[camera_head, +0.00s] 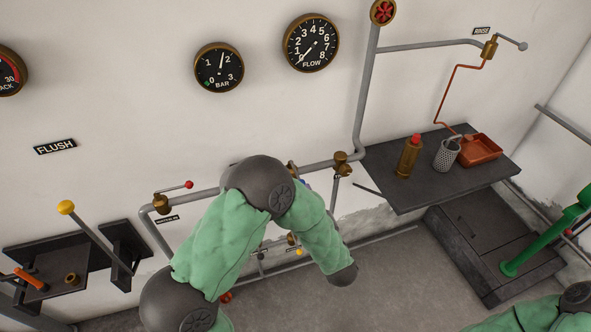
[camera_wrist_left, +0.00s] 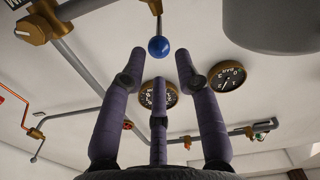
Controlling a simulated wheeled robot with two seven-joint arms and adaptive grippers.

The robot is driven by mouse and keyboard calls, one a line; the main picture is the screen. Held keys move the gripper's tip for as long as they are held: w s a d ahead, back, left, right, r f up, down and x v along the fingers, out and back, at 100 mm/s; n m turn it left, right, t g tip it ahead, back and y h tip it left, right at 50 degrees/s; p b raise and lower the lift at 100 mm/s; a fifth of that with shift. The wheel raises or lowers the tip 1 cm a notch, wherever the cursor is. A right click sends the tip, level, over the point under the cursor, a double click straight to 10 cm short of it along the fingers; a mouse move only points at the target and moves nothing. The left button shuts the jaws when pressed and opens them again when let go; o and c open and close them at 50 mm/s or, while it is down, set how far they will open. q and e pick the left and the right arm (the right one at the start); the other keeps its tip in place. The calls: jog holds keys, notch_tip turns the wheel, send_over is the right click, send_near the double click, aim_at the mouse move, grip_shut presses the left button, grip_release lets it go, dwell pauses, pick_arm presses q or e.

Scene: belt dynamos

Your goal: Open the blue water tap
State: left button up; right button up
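In the left wrist view a blue ball knob (camera_wrist_left: 158,48) hangs on a thin metal rod, the handle of the blue tap. My left gripper (camera_wrist_left: 159,64) is open and empty. Its purple fingers are spread, and the knob shows between and beyond the fingertips, with no clear contact. In the head view my green-sleeved left arm covers the middle of the wall pipe, hiding the gripper and most of the tap. My right gripper is out of view; only part of the right arm shows at the lower right.
A grey pipe (camera_head: 205,193) runs along the wall, with a red-knobbed lever valve (camera_head: 161,202) and a brass valve (camera_head: 341,162). A dark shelf (camera_head: 405,198) at the right holds a bottle (camera_head: 408,158), a mesh cup (camera_head: 446,154) and an orange tray (camera_head: 480,150).

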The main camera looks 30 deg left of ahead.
pick_arm(q)
jog(key=b+x, duration=0.1)
jog(key=x, duration=0.9)
jog(key=shift+w+a+b, duration=0.1)
jog(key=shift+w+b, duration=0.15)
jog(key=shift+b, duration=0.1)
grip_shut()
